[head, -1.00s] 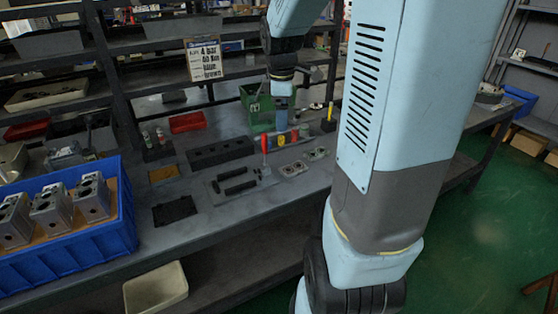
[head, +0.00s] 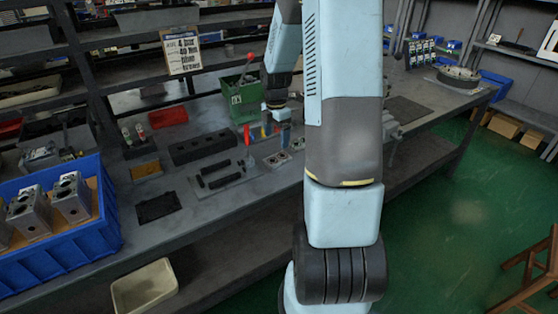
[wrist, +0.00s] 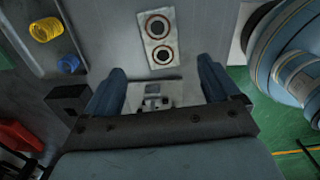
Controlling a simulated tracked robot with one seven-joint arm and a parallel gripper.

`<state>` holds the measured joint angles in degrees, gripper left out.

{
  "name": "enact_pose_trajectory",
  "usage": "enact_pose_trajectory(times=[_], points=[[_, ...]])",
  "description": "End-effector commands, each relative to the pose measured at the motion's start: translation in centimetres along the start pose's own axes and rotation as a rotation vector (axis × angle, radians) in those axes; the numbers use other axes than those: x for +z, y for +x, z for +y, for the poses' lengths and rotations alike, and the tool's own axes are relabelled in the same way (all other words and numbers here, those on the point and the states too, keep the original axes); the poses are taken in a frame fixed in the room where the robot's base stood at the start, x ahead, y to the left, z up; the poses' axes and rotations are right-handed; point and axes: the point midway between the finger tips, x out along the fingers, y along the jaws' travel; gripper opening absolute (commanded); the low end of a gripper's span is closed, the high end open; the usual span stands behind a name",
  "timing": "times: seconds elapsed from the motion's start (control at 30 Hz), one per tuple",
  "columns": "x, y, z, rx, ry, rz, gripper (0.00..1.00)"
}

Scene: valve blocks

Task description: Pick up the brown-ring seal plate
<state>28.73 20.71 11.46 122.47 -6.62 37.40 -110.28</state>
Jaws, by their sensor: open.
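In the wrist view, a pale flat plate (wrist: 158,38) lies on the bench beyond my fingertips. A second pale plate (wrist: 153,94) with small dark details shows between my fingers, partly hidden by my gripper's body. In the head view, small light plates (head: 277,159) lie on the bench, their ring colours too small to tell. My gripper (wrist: 161,78) is open and empty, its two blue fingers on either side of the second plate. It hangs over the bench in the head view (head: 277,119).
Yellow (wrist: 46,29) and blue (wrist: 68,64) coils lie to the left in the wrist view. A green bin (head: 240,97), a dark block (head: 203,147) and a fixture with a red-handled post (head: 247,140) stand nearby. A blue crate (head: 95,237) holds metal valve blocks.

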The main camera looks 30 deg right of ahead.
Motion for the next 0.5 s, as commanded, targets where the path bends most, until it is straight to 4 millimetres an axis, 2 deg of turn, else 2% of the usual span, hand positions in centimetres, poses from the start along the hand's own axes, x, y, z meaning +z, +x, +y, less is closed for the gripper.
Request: enact_pose_trajectory(times=[0.1, 0.2, 0.37, 0.5], points=[[-0.1, 1.9, 0.0, -0.002, -0.001, 0.001, 0.89], [-0.1, 3.0, 0.0, -0.002, 0.0, 0.001, 0.89], [0.0, 3.7, -0.1, -0.001, 0.001, 0.0, 0.89], [-0.2, 5.0, -0.1, -0.003, 0.0, 0.001, 0.89]])
